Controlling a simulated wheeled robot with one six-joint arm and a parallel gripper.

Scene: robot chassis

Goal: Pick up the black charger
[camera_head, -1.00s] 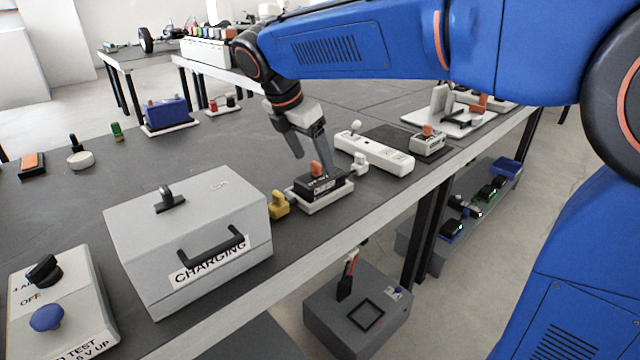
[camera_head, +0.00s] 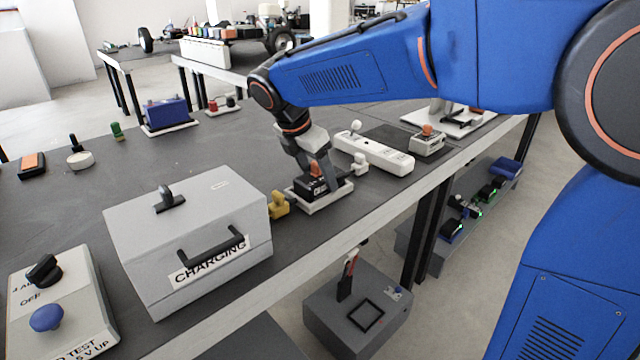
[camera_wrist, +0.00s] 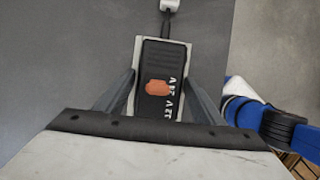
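The black charger (camera_head: 306,186) sits in a white tray (camera_head: 318,207) on the grey bench, with an orange knob (camera_head: 316,169) on top. My gripper (camera_head: 318,180) is down over the charger, pointing downward. Its fingers are apart, one on each side of the charger; in the wrist view (camera_wrist: 160,100) small gaps seem to show beside it. The fingertips' depth along the charger's sides is partly hidden.
A yellow plug (camera_head: 279,205) and the grey CHARGING box (camera_head: 187,240) stand to the left of the tray. A white plug (camera_head: 360,164) and a white power strip (camera_head: 374,153) lie to the right. The bench's front edge is close by.

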